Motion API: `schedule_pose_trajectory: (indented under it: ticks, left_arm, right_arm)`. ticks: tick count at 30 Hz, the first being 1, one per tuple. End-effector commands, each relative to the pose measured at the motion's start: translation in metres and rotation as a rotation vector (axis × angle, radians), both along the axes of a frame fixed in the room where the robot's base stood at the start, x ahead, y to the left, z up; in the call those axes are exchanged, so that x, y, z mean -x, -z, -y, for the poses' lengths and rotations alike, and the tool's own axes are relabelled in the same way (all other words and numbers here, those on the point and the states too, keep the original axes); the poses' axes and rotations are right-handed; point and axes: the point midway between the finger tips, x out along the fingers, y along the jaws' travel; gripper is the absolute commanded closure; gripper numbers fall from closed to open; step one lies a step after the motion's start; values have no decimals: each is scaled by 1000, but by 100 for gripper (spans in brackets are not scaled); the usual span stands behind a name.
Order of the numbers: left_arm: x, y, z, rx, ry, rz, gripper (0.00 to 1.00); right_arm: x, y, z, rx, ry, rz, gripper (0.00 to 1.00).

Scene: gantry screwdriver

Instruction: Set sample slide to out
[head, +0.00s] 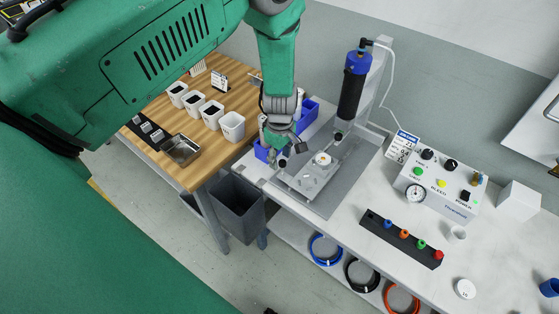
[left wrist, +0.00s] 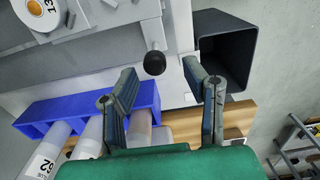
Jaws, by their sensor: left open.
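The sample slide (head: 305,181) is a light grey plate under the gantry screwdriver (head: 351,85). A round white part with an orange centre (head: 322,159) sits on it; it also shows in the left wrist view (left wrist: 36,8). A black ball knob (left wrist: 154,63) sticks out from the slide's near side. My left gripper (left wrist: 158,78) is open. In the left wrist view the knob appears between and just beyond its fingertips, with no visible contact. In the head view my left gripper (head: 283,152) is at the slide's left end.
A blue rack (left wrist: 85,108) with white tubes stands close to my left gripper. A dark bin (head: 236,205) hangs below the bench edge. A control box (head: 440,190) and a black strip with coloured bits (head: 402,238) are to the right. White cups (head: 212,114) stand on the wooden table.

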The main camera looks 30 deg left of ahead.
Motion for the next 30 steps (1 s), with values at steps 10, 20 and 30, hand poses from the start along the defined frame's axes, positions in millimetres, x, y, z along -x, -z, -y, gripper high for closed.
schedule_pose_trajectory:
  ticks: [10, 20, 30]
  left_arm:
    - [0, -74, -3, 1, -1, 1, 60]
    - [0, -98, -6, 1, -2, -3, 60]
    - [0, -99, -3, 0, -1, -3, 60]
  right_arm:
    - [0, 0, 0, 1, 1, 0, 60]
    - [-1, -1, -1, 2, 1, 0, 60]
    - [-4, 1, 0, 1, 1, -2, 60]
